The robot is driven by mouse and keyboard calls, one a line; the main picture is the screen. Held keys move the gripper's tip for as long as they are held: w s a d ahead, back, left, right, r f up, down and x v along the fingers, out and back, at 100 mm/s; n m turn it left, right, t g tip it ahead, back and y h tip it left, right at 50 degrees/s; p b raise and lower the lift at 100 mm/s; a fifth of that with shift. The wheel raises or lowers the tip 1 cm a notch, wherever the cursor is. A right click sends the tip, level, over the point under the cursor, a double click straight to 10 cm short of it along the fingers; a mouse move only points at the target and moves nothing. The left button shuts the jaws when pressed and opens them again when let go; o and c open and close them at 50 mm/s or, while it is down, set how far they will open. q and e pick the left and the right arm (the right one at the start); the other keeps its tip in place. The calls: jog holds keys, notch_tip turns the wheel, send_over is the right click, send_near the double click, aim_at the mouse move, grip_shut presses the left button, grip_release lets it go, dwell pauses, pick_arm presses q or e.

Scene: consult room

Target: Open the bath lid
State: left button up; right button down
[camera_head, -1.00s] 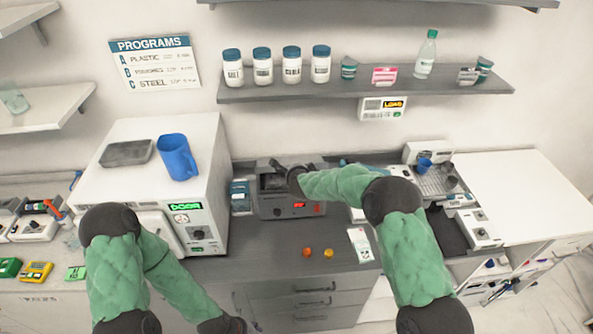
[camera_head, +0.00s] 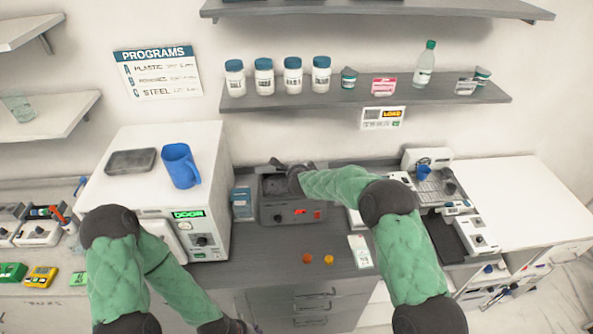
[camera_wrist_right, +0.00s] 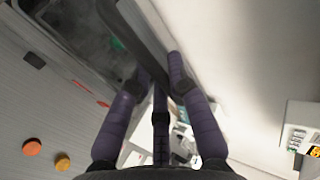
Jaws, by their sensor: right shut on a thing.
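The bath (camera_head: 290,216) is a grey box with a red display on the counter, right of the white oven-like box. It also shows in the right wrist view (camera_wrist_right: 62,78), with its dark basin in sight. Its lid (camera_wrist_right: 138,38) is a dark slab, raised and tilted up at the basin's back. My right gripper (camera_wrist_right: 160,82) is shut on the lid's edge. In the head view this gripper (camera_head: 284,166) is small and partly hides the lid. My left gripper (camera_head: 240,327) is at the bottom edge, in front of the counter, mostly cut off.
An orange knob-like piece (camera_head: 307,258) and a yellow one (camera_head: 328,259) lie in front of the bath. A blue box (camera_head: 241,204) stands at its left. A shelf (camera_head: 365,97) with several jars hangs above. A white card (camera_head: 360,251) lies right.

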jog(key=c, duration=1.2)
grip_release()
jog(key=shift+s+r, duration=0.1)
jog(key=v, duration=1.1)
jog(key=shift+s+r, duration=0.2)
jog(key=shift+s, duration=0.15)
